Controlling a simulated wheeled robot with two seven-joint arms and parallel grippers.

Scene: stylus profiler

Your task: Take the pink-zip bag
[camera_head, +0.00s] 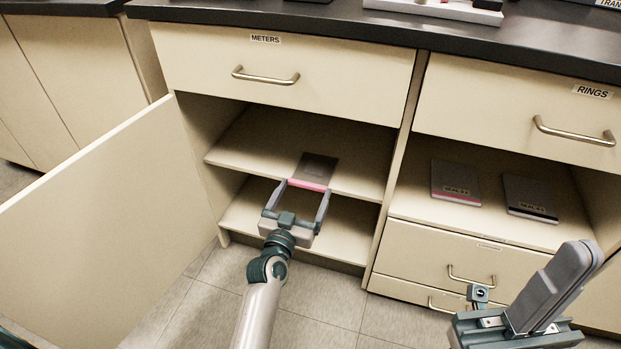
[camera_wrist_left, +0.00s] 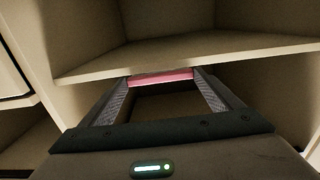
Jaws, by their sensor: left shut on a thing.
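A dark flat bag with a pink zip (camera_head: 319,168) lies on the upper shelf of the open left cabinet, its zip edge at the shelf's front. My left gripper (camera_head: 306,187) is shut on this bag, one finger at each side of the pink edge. In the left wrist view the pink zip (camera_wrist_left: 161,78) spans between the fingertips at the shelf edge; the rest of the bag is hard to see there. Another pink-edged bag (camera_head: 455,179) lies in the right compartment, beside a black-edged bag (camera_head: 529,196). My right gripper (camera_head: 573,262) is shut and empty at the lower right.
The cabinet door (camera_head: 110,230) stands open on the left. The METERS drawer (camera_head: 285,75) is above the shelf, and a divider (camera_head: 392,170) stands to the right. The lower shelf (camera_head: 345,235) is bare where visible. The floor in front is clear.

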